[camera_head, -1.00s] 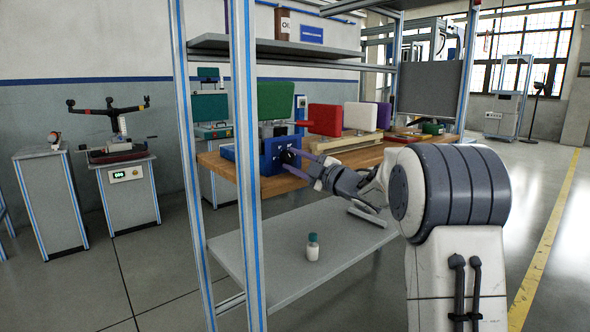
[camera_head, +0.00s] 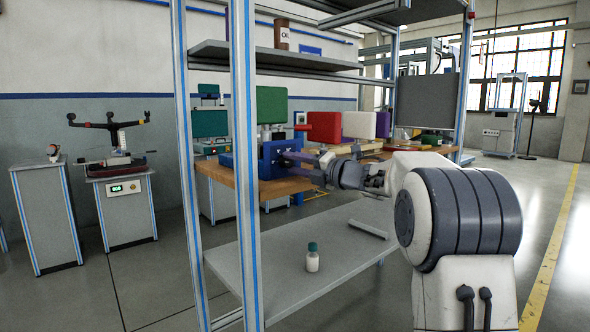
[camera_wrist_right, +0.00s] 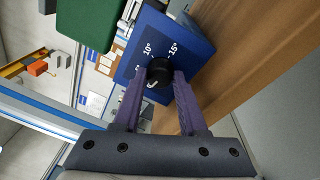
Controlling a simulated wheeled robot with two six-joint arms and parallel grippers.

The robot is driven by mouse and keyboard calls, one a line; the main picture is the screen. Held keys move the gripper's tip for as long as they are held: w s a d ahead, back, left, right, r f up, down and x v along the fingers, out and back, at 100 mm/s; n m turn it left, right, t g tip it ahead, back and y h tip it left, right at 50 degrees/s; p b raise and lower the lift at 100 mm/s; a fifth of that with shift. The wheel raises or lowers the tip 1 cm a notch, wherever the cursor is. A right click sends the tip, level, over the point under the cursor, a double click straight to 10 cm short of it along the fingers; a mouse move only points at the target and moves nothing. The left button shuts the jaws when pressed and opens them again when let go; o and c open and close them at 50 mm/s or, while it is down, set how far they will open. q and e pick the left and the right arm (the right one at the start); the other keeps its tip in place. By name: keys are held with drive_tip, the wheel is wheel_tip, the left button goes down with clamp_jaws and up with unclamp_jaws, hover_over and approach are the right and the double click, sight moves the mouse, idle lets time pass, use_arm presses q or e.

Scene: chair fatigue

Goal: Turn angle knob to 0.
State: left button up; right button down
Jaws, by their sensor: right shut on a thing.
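The blue angle box (camera_head: 268,160) stands at the near left end of the wooden shelf top. In the right wrist view, its blue face (camera_wrist_right: 178,42) carries white marks, among them 10° and 15°. The black angle knob (camera_wrist_right: 158,70) sticks out of that face, with a short white line near its lower edge. My right gripper (camera_wrist_right: 158,78) has its two purple fingers on either side of the knob, shut on it. In the head view, the right gripper (camera_head: 292,157) meets the box's right side and the knob is hard to make out. My left gripper is out of view.
A blue-edged rack post (camera_head: 244,200) stands in front, left of the box. A green pad (camera_head: 272,104) rises behind the box. Red (camera_head: 323,127) and white pads stand further right. A small bottle (camera_head: 312,258) is on the lower grey shelf, which is otherwise mostly bare.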

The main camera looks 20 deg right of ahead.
drive_tip(key=shift+n, duration=0.9)
drive_tip(key=shift+b, duration=0.3)
drive_tip(key=shift+c, duration=2.3)
unclamp_jaws()
drive_tip(key=p+v, duration=0.1)
drive_tip(key=v, duration=0.9)
drive_tip(key=shift+s+d, duration=0.2)
